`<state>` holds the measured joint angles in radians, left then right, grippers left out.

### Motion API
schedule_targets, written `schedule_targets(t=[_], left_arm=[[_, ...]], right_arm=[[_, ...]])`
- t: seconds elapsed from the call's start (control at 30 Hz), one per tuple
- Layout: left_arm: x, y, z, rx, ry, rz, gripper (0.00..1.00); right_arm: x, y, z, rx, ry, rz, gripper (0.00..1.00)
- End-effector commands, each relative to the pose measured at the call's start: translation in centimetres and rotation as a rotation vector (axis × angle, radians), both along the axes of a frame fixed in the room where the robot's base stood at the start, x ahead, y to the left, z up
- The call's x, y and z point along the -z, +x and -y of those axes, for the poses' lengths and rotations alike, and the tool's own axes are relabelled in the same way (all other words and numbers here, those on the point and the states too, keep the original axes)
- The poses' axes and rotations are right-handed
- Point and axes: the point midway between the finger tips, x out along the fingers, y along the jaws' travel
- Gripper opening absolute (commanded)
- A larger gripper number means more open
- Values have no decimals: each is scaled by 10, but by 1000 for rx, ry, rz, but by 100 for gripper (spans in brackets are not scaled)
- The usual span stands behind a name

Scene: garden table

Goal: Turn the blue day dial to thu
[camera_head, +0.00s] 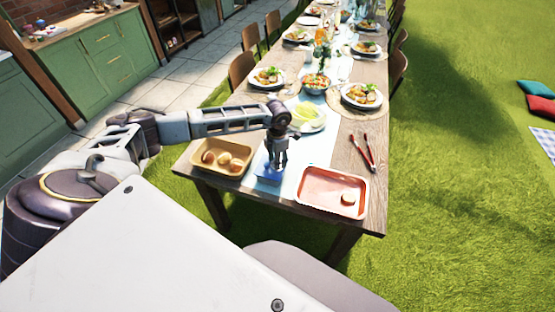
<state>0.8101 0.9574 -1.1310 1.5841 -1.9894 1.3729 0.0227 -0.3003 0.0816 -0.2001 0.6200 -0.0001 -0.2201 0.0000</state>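A blue object (267,178), which looks like the day dial, sits near the front end of the wooden table, between two trays. My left gripper (276,166) reaches in from the left and points down right over it, hiding part of it. The fingertips look at or just above its top; I cannot tell whether they touch it. The fingers are too small and dark to tell open from shut. The day lettering and the dial's setting cannot be read. My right gripper is not in view.
A tan tray (246,149) with several round food pieces stands left of the blue object.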

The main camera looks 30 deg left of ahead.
Motion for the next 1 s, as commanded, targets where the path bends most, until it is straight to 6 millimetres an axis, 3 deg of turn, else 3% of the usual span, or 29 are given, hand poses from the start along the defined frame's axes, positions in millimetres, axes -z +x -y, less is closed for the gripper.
schedule_targets(t=[0.4, 0.7, 1.0], left_arm=[[5, 0, 0, 0, 1, 1, 38], [5, 0, 0, 0, 1, 1, 0], [5, 0, 0, 9, 1, 1, 0]], right_arm=[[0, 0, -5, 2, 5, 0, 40], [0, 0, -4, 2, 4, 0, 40], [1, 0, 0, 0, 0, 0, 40]])
